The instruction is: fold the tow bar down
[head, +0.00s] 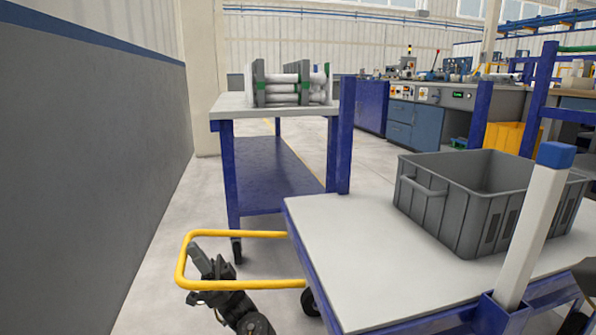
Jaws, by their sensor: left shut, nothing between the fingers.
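The tow bar (262,284) is a yellow tube loop. It sticks out to the left from the near cart, with its rounded end over the floor. I cannot tell its exact tilt. My left gripper (205,258) is dark and shut with nothing between its fingers. Its fingertips show inside the outline of the loop, near its left end. My left wrist crosses in front of the loop's near tube; I cannot tell whether it touches. The loop's joint to the cart is partly hidden.
The near cart (335,235) has a grey top, blue frame and a white post (530,235). A grey crate (425,205) stands on it. Behind is a blue table (228,108) bearing pipes (283,88) in a rack. A grey wall (85,150) bounds the left; floor between is clear.

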